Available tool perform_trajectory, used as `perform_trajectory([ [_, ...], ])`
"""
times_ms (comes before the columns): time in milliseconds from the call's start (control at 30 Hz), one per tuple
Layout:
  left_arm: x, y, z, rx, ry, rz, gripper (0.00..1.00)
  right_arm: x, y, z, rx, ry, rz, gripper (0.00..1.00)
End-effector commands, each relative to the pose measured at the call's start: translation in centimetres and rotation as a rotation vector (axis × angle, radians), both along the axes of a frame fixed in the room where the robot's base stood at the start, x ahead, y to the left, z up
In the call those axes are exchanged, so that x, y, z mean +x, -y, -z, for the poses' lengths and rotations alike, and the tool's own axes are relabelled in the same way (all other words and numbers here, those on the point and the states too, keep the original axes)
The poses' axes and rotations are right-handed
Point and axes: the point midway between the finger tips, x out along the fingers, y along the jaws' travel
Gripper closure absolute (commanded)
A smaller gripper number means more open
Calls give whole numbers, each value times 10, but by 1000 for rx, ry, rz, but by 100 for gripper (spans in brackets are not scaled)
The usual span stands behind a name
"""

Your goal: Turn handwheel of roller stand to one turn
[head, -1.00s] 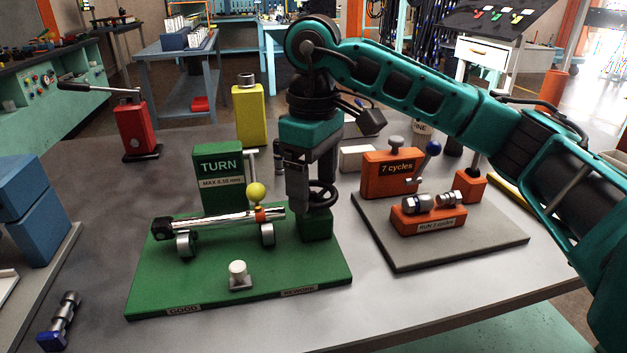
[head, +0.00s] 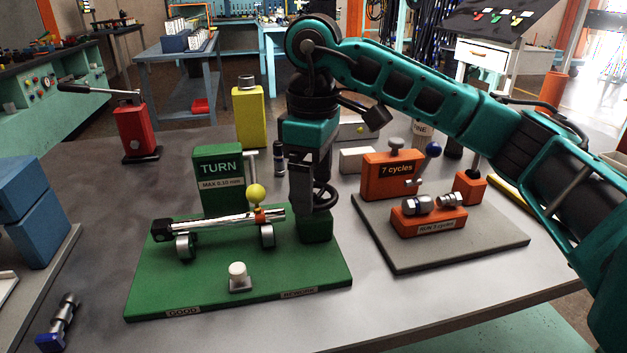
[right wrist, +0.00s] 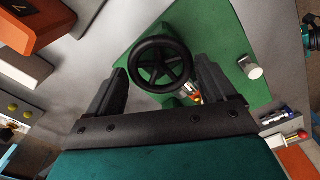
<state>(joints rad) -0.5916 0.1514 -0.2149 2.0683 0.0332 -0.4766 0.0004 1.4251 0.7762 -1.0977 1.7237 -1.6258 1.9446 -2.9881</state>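The handwheel (head: 326,198) is a black spoked wheel at the right end of the green roller stand (head: 215,272). In the right wrist view the handwheel (right wrist: 161,64) lies between my right gripper's fingers (right wrist: 160,72). My left gripper is not in view.
A green TURN sign (head: 219,178) stands behind the bar. An orange cycle fixture (head: 428,220) on a grey plate is to the right. A yellow block (head: 249,115) and a red lever unit (head: 134,130) stand behind. Blue boxes (head: 25,205) are at the left.

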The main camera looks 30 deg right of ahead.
Motion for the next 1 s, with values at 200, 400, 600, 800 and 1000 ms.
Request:
perform_trajectory([
  [200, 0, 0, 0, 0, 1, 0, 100, -1, 0, 1, -3, -4, 0, 0],
  [400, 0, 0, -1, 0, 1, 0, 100, -1, 0, 0, -3, -6, 0, 0],
  [600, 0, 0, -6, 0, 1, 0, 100, 0, 0, -25, -2, -2, 0, 0],
  [800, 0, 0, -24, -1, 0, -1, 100, 0, 1, -74, -4, 1, 2, 0],
  [1000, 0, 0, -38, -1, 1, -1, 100, -1, 1, -110, -3, -2, 1, 0],
])
